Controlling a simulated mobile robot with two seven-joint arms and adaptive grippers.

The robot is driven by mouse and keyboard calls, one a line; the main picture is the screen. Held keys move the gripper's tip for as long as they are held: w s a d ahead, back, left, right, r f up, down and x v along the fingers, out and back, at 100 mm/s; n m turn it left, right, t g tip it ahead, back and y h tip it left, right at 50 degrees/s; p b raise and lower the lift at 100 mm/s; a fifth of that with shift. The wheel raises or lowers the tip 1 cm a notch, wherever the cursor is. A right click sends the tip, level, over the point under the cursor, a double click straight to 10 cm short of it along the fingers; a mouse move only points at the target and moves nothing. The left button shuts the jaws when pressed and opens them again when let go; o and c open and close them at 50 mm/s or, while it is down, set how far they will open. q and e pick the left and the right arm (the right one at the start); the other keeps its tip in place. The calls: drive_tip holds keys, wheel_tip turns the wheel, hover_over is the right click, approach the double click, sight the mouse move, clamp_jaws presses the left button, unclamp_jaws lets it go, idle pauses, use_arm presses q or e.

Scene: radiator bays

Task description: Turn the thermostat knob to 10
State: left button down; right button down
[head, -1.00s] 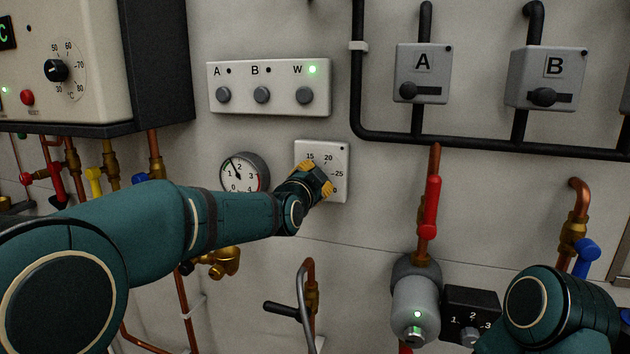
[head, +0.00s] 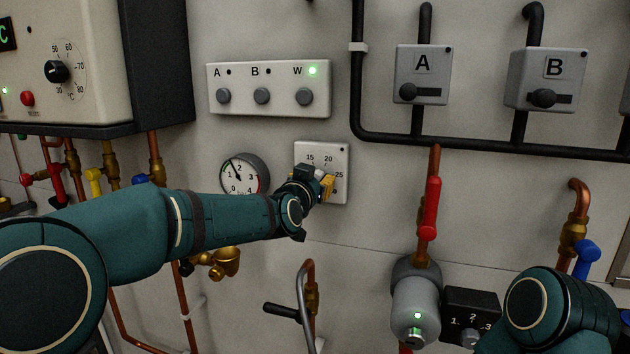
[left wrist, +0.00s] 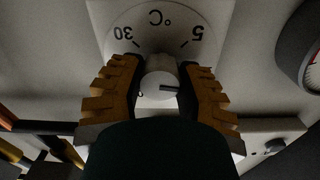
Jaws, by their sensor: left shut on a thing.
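The thermostat (head: 335,150) is a pale square wall plate with a dial; 15, 20 and 25 show in the head view. My left gripper (head: 326,185) is in front of it and covers its lower middle. In the left wrist view the dial (left wrist: 160,22) appears upside down, with 30 at left, 5 at right and °C between. The light round knob (left wrist: 158,72) sits between the two yellow fingers of my left gripper (left wrist: 162,80), shut on it. A dark mark on the knob points right; the number there is hidden by a finger. My right gripper is out of view.
A pressure gauge (head: 243,173) is close on the left of the thermostat, behind my left arm. A switch panel (head: 268,88) with A, B and W is just above. Black pipes and valve boxes (head: 422,75) are at right; a red-handled valve (head: 430,205) is below them.

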use_arm(q)
drive_tip(key=shift+r, duration=0.15)
drive_tip(key=c, duration=0.5)
unclamp_jaws()
drive_tip(key=shift+s, duration=0.1)
drive_tip(key=v, duration=1.1)
drive_tip(key=shift+s+a, duration=0.15)
drive_tip(key=shift+s, duration=0.2)
